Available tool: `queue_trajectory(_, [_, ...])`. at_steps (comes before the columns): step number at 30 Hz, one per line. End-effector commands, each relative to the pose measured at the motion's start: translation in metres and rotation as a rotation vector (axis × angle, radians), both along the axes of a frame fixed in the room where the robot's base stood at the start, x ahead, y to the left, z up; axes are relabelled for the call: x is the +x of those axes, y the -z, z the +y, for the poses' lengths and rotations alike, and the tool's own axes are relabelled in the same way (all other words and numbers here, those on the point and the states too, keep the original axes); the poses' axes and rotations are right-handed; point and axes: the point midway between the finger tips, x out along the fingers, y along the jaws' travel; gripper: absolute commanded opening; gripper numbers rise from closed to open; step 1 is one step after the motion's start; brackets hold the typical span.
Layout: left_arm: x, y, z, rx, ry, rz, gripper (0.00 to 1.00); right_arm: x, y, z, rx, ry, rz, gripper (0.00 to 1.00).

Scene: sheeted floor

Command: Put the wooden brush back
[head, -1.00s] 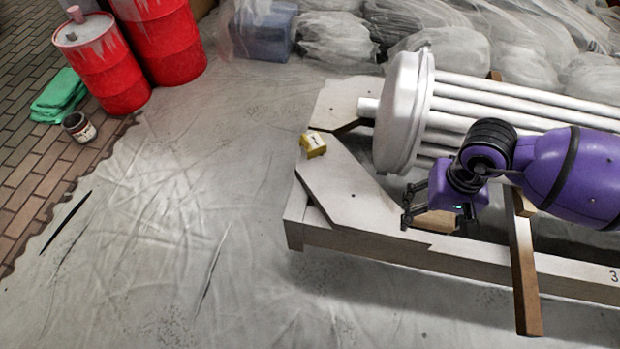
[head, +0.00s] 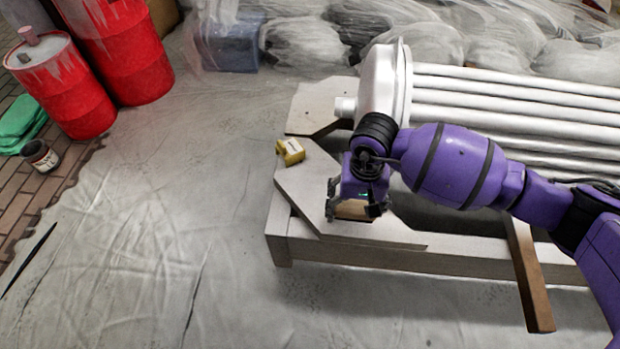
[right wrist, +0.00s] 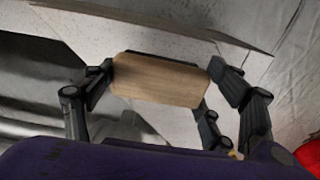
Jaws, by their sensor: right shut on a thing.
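The wooden brush (head: 352,210) shows as a light brown block between the fingers of my right gripper (head: 353,206). In the right wrist view the brush (right wrist: 158,82) lies across the gap, with the fingers of the right gripper (right wrist: 160,85) against its two ends. It has a dark strip along its far edge. The gripper is shut on it, over the pale board at the left end of the low frame (head: 330,228). I cannot tell how high above the board the brush is. My left gripper is not in view.
A white fluted column (head: 378,85) lies on the frame behind my arm. The sheeted floor (head: 150,230) in front is mostly clear.

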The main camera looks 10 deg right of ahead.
Motion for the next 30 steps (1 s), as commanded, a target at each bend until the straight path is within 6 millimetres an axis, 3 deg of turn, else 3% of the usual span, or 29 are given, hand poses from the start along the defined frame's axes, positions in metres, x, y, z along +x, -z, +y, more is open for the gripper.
queue_trajectory(1, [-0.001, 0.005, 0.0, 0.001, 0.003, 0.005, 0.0, -0.001, 0.012, 0.0, 0.0, 0.001, 0.005, 0.53])
queue_trajectory(5, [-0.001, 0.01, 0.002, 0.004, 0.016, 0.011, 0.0, -0.002, 0.031, 0.0, -0.001, 0.002, 0.005, 0.53])
queue_trajectory(17, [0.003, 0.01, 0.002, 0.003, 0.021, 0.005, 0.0, -0.002, 0.035, -0.001, 0.0, 0.0, 0.003, 0.53])
queue_trajectory(18, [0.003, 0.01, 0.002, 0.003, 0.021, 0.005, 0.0, -0.002, 0.035, -0.001, 0.0, 0.001, 0.003, 0.8])
queue_trajectory(21, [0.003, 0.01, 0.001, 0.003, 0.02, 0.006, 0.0, -0.002, 0.034, -0.001, 0.0, 0.001, 0.003, 0.93])
queue_trajectory(30, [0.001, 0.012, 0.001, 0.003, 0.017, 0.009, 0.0, -0.002, 0.034, -0.001, 0.0, 0.0, 0.003, 0.96])
